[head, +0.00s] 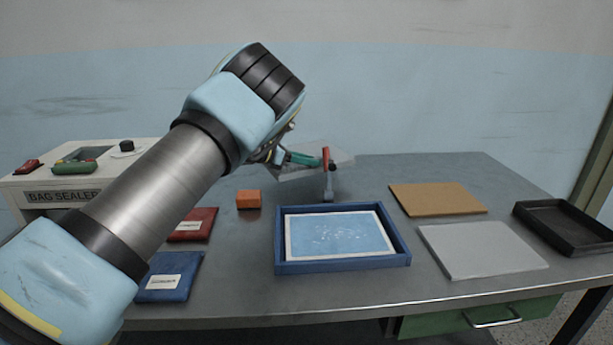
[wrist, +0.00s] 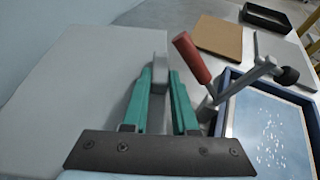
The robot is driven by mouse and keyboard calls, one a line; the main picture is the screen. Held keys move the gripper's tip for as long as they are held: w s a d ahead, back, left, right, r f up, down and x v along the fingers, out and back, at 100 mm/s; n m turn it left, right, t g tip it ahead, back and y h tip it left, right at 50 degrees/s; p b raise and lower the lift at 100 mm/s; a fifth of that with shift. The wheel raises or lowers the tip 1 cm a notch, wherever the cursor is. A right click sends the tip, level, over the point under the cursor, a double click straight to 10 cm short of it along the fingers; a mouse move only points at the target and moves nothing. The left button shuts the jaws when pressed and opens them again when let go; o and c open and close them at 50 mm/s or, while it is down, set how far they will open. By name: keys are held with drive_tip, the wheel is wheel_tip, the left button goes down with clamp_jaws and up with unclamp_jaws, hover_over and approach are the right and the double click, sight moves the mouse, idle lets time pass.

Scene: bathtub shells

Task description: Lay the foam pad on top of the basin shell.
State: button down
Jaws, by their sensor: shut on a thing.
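A pale grey flat slab, which looks like the foam pad (head: 338,158), is behind my gripper at the back of the table. It fills the left of the wrist view (wrist: 75,75). My gripper (wrist: 158,85) has its green fingers closed on a small grey block at the slab's right edge; the exact join is unclear. The gripper (head: 300,158) is partly hidden by my arm in the head view. A light blue speckled panel, seemingly the basin shell (head: 338,236), lies in a blue frame (head: 344,264) in front of and below my gripper.
A red-handled clamp (head: 327,170) stands at the frame's back edge, close right of my fingers. A tan board (head: 437,198), grey sheet (head: 482,250) and black tray (head: 566,226) lie right. An orange block (head: 248,199), red packet (head: 193,224) and blue packet (head: 170,277) lie left.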

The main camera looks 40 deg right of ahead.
drive_tip(key=shift+w+a+f+p, duration=0.1)
drive_tip(key=shift+f+p, duration=0.3)
drive_tip(key=shift+f, duration=1.3)
drive_tip(key=shift+w+a+f+p, duration=0.1)
drive_tip(key=shift+f+p, duration=0.25)
drive_tip(key=shift+f, duration=1.3)
drive_tip(key=shift+f, duration=0.2)
drive_tip(key=c, duration=0.7)
unclamp_jaws()
drive_tip(key=shift+r, duration=0.1)
